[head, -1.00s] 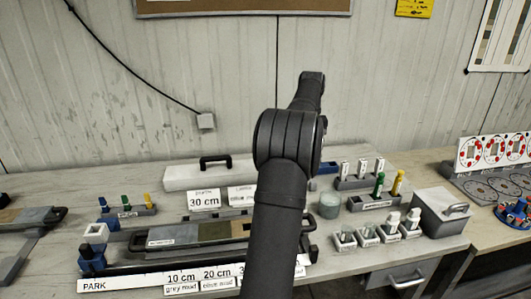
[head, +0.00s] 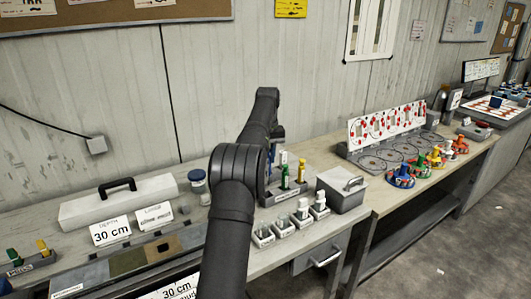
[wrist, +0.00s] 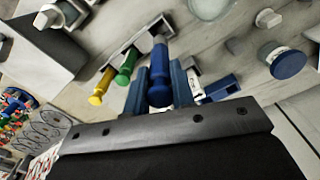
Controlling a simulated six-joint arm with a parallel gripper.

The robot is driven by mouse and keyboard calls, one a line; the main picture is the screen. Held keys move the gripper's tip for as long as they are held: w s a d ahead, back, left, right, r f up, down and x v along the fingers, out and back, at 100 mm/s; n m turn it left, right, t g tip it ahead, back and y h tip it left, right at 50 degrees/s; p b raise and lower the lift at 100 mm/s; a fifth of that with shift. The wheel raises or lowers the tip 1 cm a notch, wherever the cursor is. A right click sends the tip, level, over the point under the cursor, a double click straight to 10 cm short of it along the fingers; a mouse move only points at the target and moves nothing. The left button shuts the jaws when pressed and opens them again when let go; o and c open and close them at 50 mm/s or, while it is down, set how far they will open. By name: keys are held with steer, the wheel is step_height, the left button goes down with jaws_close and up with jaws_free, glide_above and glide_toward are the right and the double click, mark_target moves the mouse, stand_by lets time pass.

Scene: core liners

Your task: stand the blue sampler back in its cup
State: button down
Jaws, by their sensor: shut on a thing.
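The blue sampler (wrist: 159,92) is held between the two blue-grey fingers of my gripper (wrist: 160,72) in the wrist view. My gripper is shut on it. The grey sampler rack (wrist: 147,38) lies just beyond, with a green sampler (wrist: 125,68) and a yellow sampler (wrist: 103,85) standing in it. The blue sampler is beside the green one, near the rack's end; I cannot tell whether its lower end is in a cup. In the head view my arm hides most of my gripper and part of the rack, where the green (head: 285,176) and yellow samplers (head: 301,170) show.
A grey lidded box (head: 342,190) stands right of the rack. Several small white-topped holders (head: 282,228) stand in front. A blue-lidded jar (head: 197,180) is to the left; it also shows in the wrist view (wrist: 283,60). White pieces with blue parts lie close to my gripper.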

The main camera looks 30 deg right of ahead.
steer(key=shift+f, duration=4.3)
steer(key=c, duration=1.1)
jaws_free()
steer(key=shift+c, duration=0.2)
steer(key=shift+r, duration=0.15)
step_height(320, 180, up, 7)
